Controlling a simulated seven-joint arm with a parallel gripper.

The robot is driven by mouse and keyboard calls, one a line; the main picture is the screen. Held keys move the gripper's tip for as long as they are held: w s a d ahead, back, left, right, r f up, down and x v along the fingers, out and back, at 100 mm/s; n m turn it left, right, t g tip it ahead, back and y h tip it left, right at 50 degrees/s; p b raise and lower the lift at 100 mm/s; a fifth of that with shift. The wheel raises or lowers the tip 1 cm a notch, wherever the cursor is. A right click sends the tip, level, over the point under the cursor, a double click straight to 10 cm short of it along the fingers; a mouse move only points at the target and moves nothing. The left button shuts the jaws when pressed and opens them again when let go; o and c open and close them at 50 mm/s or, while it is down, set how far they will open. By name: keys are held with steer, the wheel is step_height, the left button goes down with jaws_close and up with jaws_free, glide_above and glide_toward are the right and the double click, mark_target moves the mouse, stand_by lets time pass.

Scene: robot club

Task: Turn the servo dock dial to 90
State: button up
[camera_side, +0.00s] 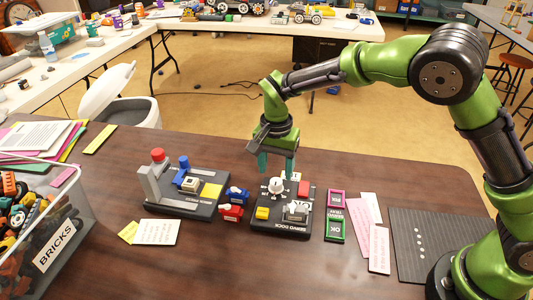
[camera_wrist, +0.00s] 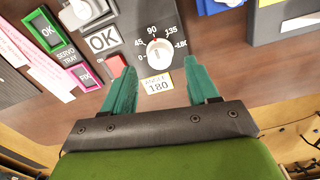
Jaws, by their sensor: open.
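The servo dock (camera_side: 283,231) is a dark block on the brown table in the side view. Its white dial (camera_side: 276,186) is at the dock's far left part. In the wrist view the round white dial knob (camera_wrist: 159,52) sits by a printed scale running from 0 through 90 to 180. The knob's exact setting is too small to tell. A small card (camera_wrist: 157,83) beside it reads "ANGLE 180". My gripper (camera_side: 276,163) points down above the dial, with teal fingers open. In the wrist view my gripper (camera_wrist: 157,65) has its fingers apart on either side of the dial and card, holding nothing.
The dock also carries a red block (camera_side: 303,188), a yellow block (camera_side: 262,213) and a grey part (camera_side: 297,211). Green OK (camera_side: 335,231) and pink FIX (camera_side: 337,198) trays lie right. Blue (camera_side: 237,195) and red (camera_side: 230,212) servos lie left, beside another dark fixture (camera_side: 170,205).

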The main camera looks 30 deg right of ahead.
mark_target(278, 182)
step_height(278, 182, up, 13)
steer(key=shift+w, duration=0.15)
stand_by(0.4)
steer(key=s+d+r+n+t+y, duration=0.1)
steer(key=s+d+r+n+t, duration=0.1)
steer(key=s+d, duration=0.4)
steer(key=s+d+r+n+t+y, duration=0.1)
steer(key=s+d+n+t, duration=0.3)
steer(key=s, duration=1.2)
steer(key=shift+d+r+n+t, duration=0.4)
steer(key=shift+d+r+t, duration=0.3)
steer(key=shift+d, duration=0.5)
